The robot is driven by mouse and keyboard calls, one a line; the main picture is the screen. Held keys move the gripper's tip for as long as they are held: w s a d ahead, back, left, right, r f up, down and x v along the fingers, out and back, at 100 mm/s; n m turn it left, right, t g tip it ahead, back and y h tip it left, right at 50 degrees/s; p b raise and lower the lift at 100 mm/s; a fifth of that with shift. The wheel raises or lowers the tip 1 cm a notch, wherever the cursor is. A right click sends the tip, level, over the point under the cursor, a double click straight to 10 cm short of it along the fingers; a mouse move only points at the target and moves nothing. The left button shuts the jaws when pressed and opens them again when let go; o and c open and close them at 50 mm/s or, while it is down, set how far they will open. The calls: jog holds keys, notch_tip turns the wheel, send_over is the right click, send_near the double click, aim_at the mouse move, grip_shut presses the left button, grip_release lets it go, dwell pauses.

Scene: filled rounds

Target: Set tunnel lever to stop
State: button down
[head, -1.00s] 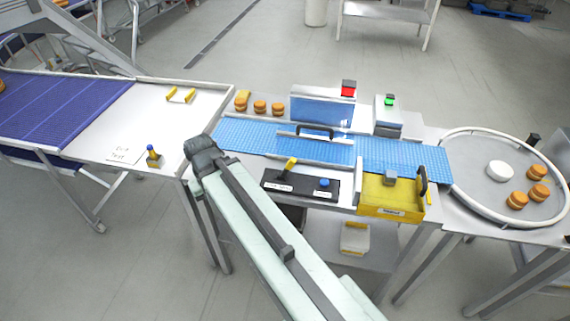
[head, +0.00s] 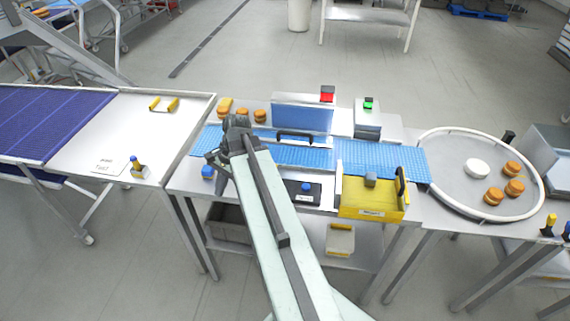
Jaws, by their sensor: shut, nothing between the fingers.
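The black control panel (head: 314,200) sits at the front of the table, before the blue conveyor belt (head: 380,158). A blue button (head: 306,187) shows on its right part. The panel's left part and the yellow-handled lever seen there earlier are hidden behind my arm, so the lever's setting cannot be read. The tunnel cover (head: 302,115) stands over the belt's far side. My dark gripper (head: 213,157) is small and partly hidden at the arm's far end, left of the panel. It is shut and empty, and its exact height above the table is unclear.
A blue knob (head: 208,172) stands just below the gripper. A yellow bin (head: 372,211) stands right of the panel. Red (head: 327,95) and green (head: 368,104) buttons top boxes behind the belt. A round table (head: 450,185) with several round items is at right.

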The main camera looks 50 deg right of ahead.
jog(key=s+d+r+m+t, duration=0.1)
jog(key=s+d+m, duration=0.3)
jog(key=d, duration=0.5)
jog(key=s+d+r+m+t+p, duration=0.1)
jog(key=s+d+r+m+t, duration=0.1)
jog(key=s+d+m, duration=0.3)
jog(key=s+d+r+m+t+p, duration=0.1)
jog(key=s+d+r+m+t, duration=0.1)
jog(key=s+d+m, duration=0.3)
jog(key=s+d+r, duration=0.1)
jog(key=s+d, duration=0.2)
jog(key=d, duration=0.4)
jog(key=shift+d, duration=0.3)
jog(key=shift+f, duration=0.15)
jog(key=b+x, duration=0.8)
jog(key=x, duration=0.1)
jog(key=shift+a+f, duration=0.1)
jog(key=shift+f, duration=0.35)
jog(key=w+a+r+p, duration=0.1)
jog(key=w+r, duration=0.1)
jog(key=shift+w+a+p, duration=0.35)
jog(key=shift+w+a, duration=0.25)
jog(key=shift+w, duration=0.15)
jog(key=shift+d, duration=0.1)
